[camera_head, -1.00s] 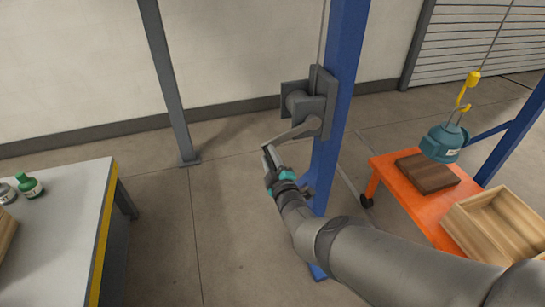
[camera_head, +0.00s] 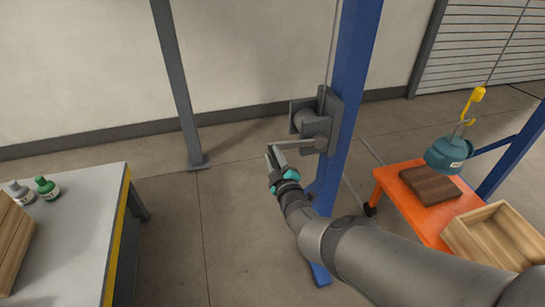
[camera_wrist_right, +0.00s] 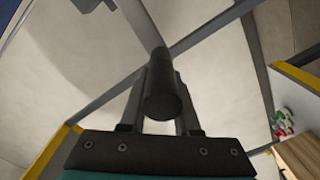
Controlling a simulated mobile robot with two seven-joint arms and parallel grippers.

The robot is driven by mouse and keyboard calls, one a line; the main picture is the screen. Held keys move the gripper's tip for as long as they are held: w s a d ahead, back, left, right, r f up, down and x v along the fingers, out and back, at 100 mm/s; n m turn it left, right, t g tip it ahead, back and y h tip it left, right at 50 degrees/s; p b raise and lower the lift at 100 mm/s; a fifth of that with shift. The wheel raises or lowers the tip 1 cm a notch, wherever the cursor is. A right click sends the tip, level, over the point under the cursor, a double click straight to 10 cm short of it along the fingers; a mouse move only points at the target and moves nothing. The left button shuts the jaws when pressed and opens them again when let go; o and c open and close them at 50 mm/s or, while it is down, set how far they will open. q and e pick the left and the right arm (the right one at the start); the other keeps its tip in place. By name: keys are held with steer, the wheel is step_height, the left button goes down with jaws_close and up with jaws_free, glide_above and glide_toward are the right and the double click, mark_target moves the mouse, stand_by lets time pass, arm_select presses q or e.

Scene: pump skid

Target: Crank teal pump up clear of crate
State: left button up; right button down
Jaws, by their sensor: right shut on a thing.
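The teal pump (camera_head: 447,155) hangs upright from a yellow hook (camera_head: 475,98) at the right of the head view. It shows above the brown board and higher than the open wooden crate (camera_head: 468,243); its exact clearance is hard to judge. The grey winch (camera_head: 308,122) is mounted on the blue post, with its crank arm (camera_head: 297,143) pointing left, nearly level. My right gripper (camera_head: 276,157) is shut on the crank's handle at the arm's outer end. The dark round handle (camera_wrist_right: 162,85) sits between the fingers in the wrist view. My left gripper is not in view.
A brown board (camera_head: 430,187) and the crate rest on an orange cart (camera_head: 392,180). The blue post (camera_head: 350,90) stands close beside my right arm. A grey bench (camera_head: 88,215) with bottles is at left. The floor between bench and post is clear.

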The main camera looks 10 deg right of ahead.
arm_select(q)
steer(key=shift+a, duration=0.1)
arm_select(e)
steer(key=shift+w+d+r+h, duration=0.1)
steer(key=shift+d+h, duration=0.05)
steer(key=shift+d, duration=0.3)
steer(key=shift+d+r+h, duration=0.1)
steer(key=shift+d+h, duration=0.05)
steer(key=shift+d, duration=0.3)
steer(key=c, duration=1)
jaws_free()
steer(key=o, duration=0.4)
steer(key=shift+d+f, duration=0.15)
steer(key=shift+a+f, duration=0.1)
steer(key=shift+a, duration=0.25)
